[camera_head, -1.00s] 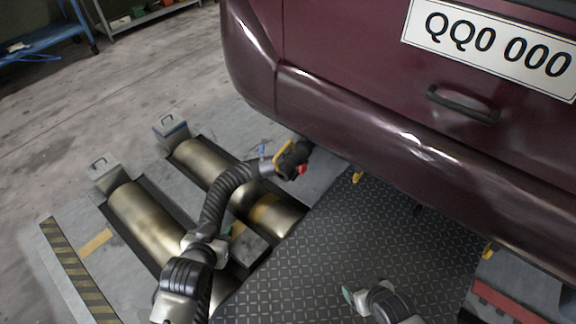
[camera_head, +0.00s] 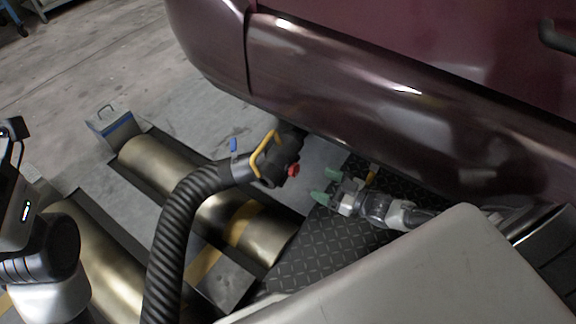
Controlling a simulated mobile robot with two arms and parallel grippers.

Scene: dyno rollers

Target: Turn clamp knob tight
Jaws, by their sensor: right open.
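The red clamp knob (camera_head: 293,170) is on the right side of a black nozzle (camera_head: 266,166) with a yellow handle (camera_head: 265,152). The nozzle ends a thick ribbed hose (camera_head: 172,235) and sits under the car's bumper; the exhaust pipe itself is hard to make out. My right gripper (camera_head: 327,185) reaches in from the right, with green fingertips spread open. It is empty and a short gap to the right of the knob, pointing towards it. My left arm shows at the left edge; its fingers do not show.
The dark red car's bumper (camera_head: 380,88) hangs close above the nozzle and right gripper. Metal rollers (camera_head: 165,165) lie in the floor at left. A black tread plate (camera_head: 322,248) lies beneath the right gripper. A large pale part of mine covers the lower right.

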